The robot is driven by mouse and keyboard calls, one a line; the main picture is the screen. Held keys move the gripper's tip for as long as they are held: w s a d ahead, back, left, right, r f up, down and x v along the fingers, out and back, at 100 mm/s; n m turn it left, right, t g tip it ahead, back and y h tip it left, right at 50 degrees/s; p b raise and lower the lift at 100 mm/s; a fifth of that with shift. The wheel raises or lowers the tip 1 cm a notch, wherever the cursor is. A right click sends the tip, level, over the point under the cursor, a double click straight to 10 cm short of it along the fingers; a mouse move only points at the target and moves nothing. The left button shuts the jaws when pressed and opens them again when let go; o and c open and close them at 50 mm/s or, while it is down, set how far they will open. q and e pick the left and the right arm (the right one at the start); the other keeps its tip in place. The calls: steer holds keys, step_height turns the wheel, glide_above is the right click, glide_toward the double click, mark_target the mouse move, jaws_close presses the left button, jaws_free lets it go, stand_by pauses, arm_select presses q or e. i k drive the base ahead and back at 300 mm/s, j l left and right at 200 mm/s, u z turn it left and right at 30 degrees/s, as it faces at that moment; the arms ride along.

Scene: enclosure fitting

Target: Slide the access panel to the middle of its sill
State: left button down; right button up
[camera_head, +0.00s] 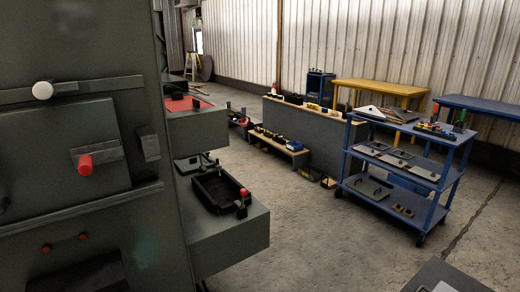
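A large dark grey enclosure (165,240) fills the left side of the head view. On its face is a dark rectangular panel (40,145) with a red-ended handle (84,163), which looks like the access panel. A ledge-like strip (80,208) runs below it, apparently the sill. Above the panel runs a bar (100,86) with a white round knob (43,90). The panel's left end is cut off by the picture edge, so I cannot tell exactly where it sits along the sill. Neither of my grippers is in view.
A grey shelf juts from the enclosure's right side, holding a black tray (208,208). A blue cart (345,186) with flat plates and small parts stands at right. Yellow (375,85) and blue (480,104) tables stand behind. The concrete floor (300,235) between is clear.

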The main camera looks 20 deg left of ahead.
mark_target(40, 176)
steer(key=i+u, duration=0.2)
steer(key=u, duration=0.25)
steer(key=i+l+u, duration=0.1)
steer(key=u, duration=0.3)
steer(key=i+l+u, duration=0.2)
steer(key=u, duration=0.25)
steer(key=i+l+u, duration=0.15)
steer(key=u, duration=0.3)
